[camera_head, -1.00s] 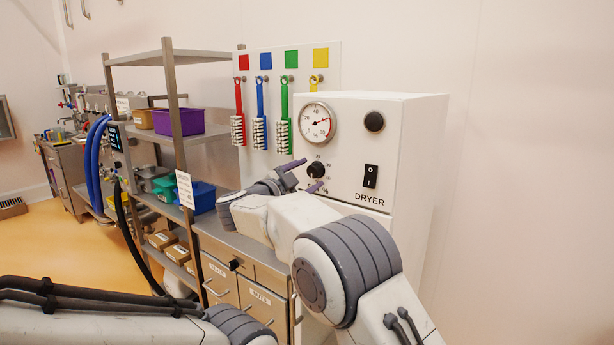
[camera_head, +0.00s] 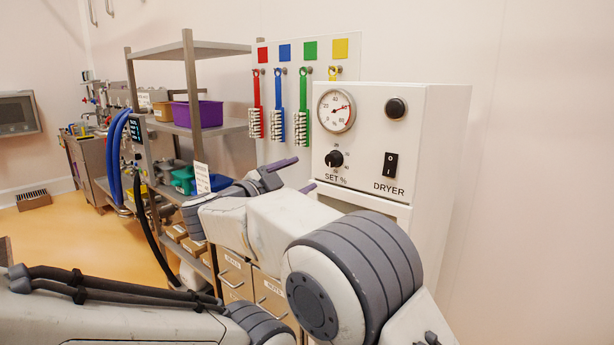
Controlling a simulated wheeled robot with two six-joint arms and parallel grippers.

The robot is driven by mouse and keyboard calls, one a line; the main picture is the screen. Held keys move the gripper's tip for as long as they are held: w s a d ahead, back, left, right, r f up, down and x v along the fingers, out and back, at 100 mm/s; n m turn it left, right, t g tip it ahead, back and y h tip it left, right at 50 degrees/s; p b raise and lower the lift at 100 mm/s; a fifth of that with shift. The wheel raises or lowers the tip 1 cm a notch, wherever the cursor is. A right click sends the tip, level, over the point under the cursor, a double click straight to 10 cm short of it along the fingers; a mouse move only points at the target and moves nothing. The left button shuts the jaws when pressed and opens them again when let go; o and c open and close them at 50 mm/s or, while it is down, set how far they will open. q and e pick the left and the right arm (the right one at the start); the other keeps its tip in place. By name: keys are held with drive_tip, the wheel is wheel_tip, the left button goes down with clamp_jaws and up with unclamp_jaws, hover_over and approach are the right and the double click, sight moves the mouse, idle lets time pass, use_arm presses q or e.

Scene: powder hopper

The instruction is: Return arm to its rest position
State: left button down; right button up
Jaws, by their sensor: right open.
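My right arm comes in from the lower right, and its gripper (camera_head: 291,176) is in front of the white dryer (camera_head: 440,150). Its two purple-grey fingers are spread apart with nothing between them. The fingertips lie below and left of the dryer's black set knob (camera_head: 334,159) in the picture; I see no contact with the knob. My left arm shows at the lower left, but its gripper is out of view.
A metal shelf rack (camera_head: 192,90) with a purple bin (camera_head: 198,113) stands at the left. Red, blue and green brushes (camera_head: 302,110) hang on a wall board. Drawers (camera_head: 236,276) sit below my right gripper. Open orange floor (camera_head: 80,240) lies at the left.

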idle(0.3)
drive_tip(key=w+d+f+n+t+y, duration=0.1)
drive_tip(key=w+d+n+t+y, duration=0.2)
drive_tip(key=w+d+n+y, duration=0.4)
drive_tip(key=s+d+f+n+g+y, duration=0.35)
drive_tip(key=f+n, duration=0.25)
drive_tip(key=f, duration=0.2)
drive_tip(key=s+d+f+n+g, duration=0.1)
drive_tip(key=s+d+f+g, duration=0.35)
drive_tip(key=s+f, duration=0.4)
drive_tip(key=s+d+f+n+g, duration=0.1)
drive_tip(key=s+d+f+g, duration=0.35)
drive_tip(key=s, duration=0.75)
drive_tip(key=s+d+f+n+g, duration=0.1)
drive_tip(key=s+d+f+g, duration=0.2)
drive_tip(key=s+d+f, duration=0.45)
drive_tip(key=s+a+r+n+g, duration=0.1)
drive_tip(key=s+a+r+n, duration=0.1)
drive_tip(key=s+a, duration=0.5)
drive_tip(key=s+a+r+n+g+y, duration=0.1)
drive_tip(key=s+a+r+n, duration=0.2)
drive_tip(key=s+a+n, duration=0.2)
drive_tip(key=s+a, duration=0.3)
drive_tip(key=shift+s+a+r+n, duration=0.15)
drive_tip(key=shift+s+a+n, duration=0.15)
drive_tip(key=shift+s, duration=0.1)
drive_tip(key=shift+g, duration=0.25)
